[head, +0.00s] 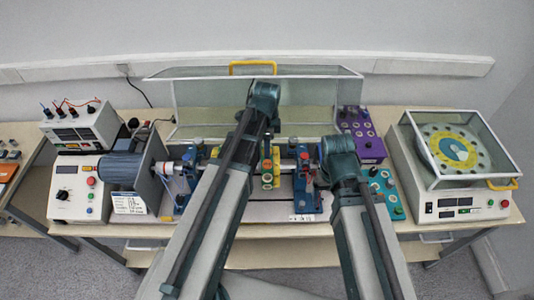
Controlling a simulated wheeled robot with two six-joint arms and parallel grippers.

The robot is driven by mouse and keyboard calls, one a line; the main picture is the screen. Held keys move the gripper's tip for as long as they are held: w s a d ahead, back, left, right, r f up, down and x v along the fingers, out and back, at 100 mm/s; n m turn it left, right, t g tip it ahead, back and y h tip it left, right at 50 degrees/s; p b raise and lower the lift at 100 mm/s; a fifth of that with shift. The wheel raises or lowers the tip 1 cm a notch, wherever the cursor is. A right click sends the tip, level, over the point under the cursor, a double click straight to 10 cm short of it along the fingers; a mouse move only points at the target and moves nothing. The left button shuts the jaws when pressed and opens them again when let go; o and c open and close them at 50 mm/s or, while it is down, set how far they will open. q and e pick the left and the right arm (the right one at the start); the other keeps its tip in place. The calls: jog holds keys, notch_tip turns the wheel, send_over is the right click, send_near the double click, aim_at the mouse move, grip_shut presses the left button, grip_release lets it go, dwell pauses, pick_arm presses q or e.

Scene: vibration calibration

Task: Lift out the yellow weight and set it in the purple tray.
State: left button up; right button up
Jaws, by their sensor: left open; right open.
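A yellow part with round marks (267,180) stands upright on the shaft rig at centre, partly behind my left arm; I cannot tell whether it is the yellow weight or carries it. The purple tray (372,147), with several round spots, lies right of the rig at the back. My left gripper (269,128) is over the rig's middle, above the yellow part, mostly hidden by its own arm; it is open. My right gripper (323,173) is open at the rig's right end, left of a teal tray, its fingers hardly visible. No held object shows.
A teal tray (386,184) with round sockets lies in front of the purple tray. A raised clear cover (330,92) with a yellow handle stands behind the rig. A motor (119,167) and control boxes (76,194) fill the left; a covered turntable machine (451,207) fills the right.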

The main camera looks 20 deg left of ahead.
pick_arm(q)
grip_shut()
jog(key=shift+r, duration=0.15)
jog(key=shift+r+p, duration=0.6)
jog(key=shift+p, duration=0.15)
jog(key=r+p, duration=0.2)
jog(key=shift+s+d+r+p, duration=0.2)
jog(key=shift+s+r+p, duration=0.1)
jog(key=s+d, duration=0.9)
jog(key=s, duration=0.2)
jog(key=shift+s+d+r+p, duration=0.35)
jog(key=shift+d+r+p, duration=0.05)
jog(key=shift+r+p, duration=0.05)
